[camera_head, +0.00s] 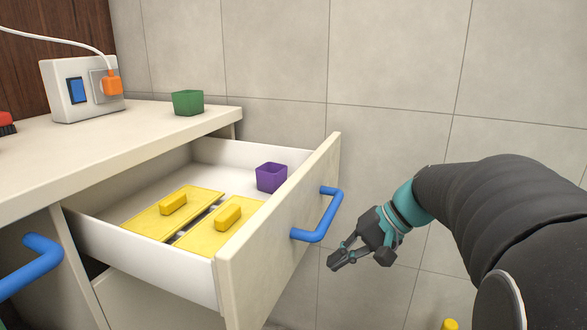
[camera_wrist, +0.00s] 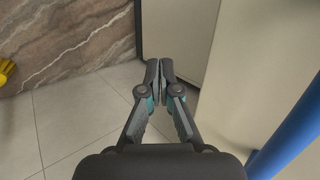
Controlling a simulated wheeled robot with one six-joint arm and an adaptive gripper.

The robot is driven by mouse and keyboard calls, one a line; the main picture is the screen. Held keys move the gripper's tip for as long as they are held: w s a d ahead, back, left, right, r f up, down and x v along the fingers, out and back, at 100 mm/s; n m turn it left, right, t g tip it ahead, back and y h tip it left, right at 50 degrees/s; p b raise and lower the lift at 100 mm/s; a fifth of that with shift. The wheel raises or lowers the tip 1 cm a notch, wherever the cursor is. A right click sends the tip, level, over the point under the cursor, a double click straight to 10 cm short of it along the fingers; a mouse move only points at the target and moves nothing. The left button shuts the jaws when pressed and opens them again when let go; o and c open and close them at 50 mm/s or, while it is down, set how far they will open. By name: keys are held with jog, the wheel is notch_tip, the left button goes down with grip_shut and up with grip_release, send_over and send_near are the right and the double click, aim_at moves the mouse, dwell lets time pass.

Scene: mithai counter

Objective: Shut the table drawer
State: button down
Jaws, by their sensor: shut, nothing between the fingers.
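The table drawer (camera_head: 282,235) stands pulled out of the cream table (camera_head: 75,155) in the head view. Its front carries a blue bar handle (camera_head: 325,222). My gripper (camera_head: 334,262) is shut and empty, to the right of the drawer front and a little below the handle in the picture. I cannot tell whether it touches the front. In the wrist view my gripper (camera_wrist: 160,66) has its fingertips together, and part of a blue bar (camera_wrist: 292,135) shows at the right edge.
Another blue handle (camera_head: 28,265) sticks out at the lower left. A tiled wall (camera_head: 400,60) rises behind. Something yellow (camera_head: 450,324) shows at the bottom.

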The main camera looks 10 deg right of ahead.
jog(key=w+d+r+m+t+y+p, duration=0.1)
jog(key=w+d+r+t+y, duration=0.3)
jog(key=w+d, duration=0.45)
jog(key=t+y, duration=0.3)
send_near(336, 173)
jog(key=shift+m, duration=0.3)
jog(key=x, duration=0.7)
jog(key=shift+w+p, duration=0.1)
jog(key=shift+p, duration=0.3)
jog(key=shift+a, duration=0.1)
